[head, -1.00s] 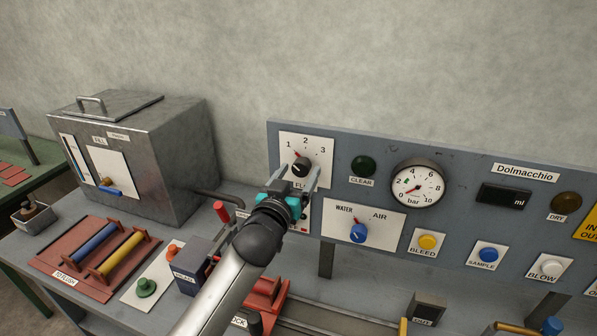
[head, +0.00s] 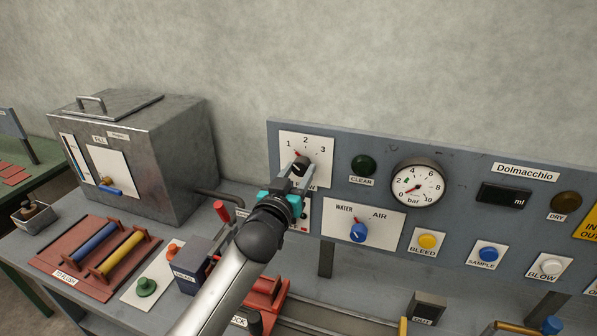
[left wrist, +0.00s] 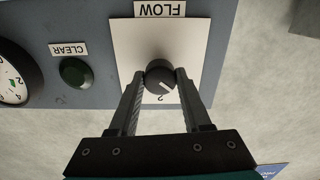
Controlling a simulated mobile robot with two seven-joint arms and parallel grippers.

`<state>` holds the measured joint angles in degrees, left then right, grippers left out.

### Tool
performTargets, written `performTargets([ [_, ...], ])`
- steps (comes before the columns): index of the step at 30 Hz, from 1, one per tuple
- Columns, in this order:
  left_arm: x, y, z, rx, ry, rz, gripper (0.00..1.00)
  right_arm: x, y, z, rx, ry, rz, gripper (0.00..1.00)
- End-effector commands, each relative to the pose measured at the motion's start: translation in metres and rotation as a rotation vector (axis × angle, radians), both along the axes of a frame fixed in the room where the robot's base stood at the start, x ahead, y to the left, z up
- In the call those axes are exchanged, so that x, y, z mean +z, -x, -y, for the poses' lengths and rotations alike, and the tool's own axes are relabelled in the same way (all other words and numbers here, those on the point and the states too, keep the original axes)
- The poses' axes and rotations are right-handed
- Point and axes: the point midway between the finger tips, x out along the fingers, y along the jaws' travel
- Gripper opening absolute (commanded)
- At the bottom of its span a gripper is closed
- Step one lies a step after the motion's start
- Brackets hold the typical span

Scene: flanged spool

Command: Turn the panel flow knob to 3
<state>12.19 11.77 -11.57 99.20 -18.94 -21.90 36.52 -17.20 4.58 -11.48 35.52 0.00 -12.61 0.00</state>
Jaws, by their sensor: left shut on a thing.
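The flow knob (head: 299,166) is a round black knob on a white plate (head: 322,172) marked 1, 2, 3 at the left end of the grey panel. A red mark shows at its upper left, between the 1 and the 2. My left gripper (head: 293,178) reaches it from below and is shut on it, covering part of the FLOW label. In the left wrist view, which is upside down, the fingers (left wrist: 160,80) are on either side of the knob (left wrist: 158,72), and a pale line on its face points lower right. My right gripper is not in view.
Right of the plate are a green CLEAR lamp (head: 363,166), a bar gauge (head: 418,187) and a blue WATER/AIR knob (head: 358,233). A metal box (head: 165,160) stands left. A red-handled lever (head: 221,211) and a dark block (head: 196,265) are close to my left arm.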

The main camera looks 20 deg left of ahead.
Motion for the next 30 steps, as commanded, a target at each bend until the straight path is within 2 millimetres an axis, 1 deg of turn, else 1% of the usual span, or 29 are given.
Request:
performTargets([
  [1, 0.0, 0.0, 0.0, -0.001, 0.0, 0.0, 0.06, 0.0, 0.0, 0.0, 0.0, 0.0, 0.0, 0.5],
  [3, 0.0, 0.0, 0.0, -0.001, 0.0, 0.0, 0.0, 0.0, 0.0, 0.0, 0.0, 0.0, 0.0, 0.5],
  [11, 0.0, 0.0, 0.0, -0.001, -0.014, 0.001, 0.0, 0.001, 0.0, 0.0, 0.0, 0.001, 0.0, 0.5],
  [17, 0.001, 0.0, 0.0, -0.001, -0.084, 0.003, 0.0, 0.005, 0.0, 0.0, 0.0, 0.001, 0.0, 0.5],
  [23, 0.002, 0.0, 0.0, -0.001, -0.228, 0.008, 0.0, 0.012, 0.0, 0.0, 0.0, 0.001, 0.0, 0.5],
  [30, 0.002, 0.0, 0.0, -0.001, -0.454, 0.016, 0.0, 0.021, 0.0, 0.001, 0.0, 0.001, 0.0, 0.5],
])
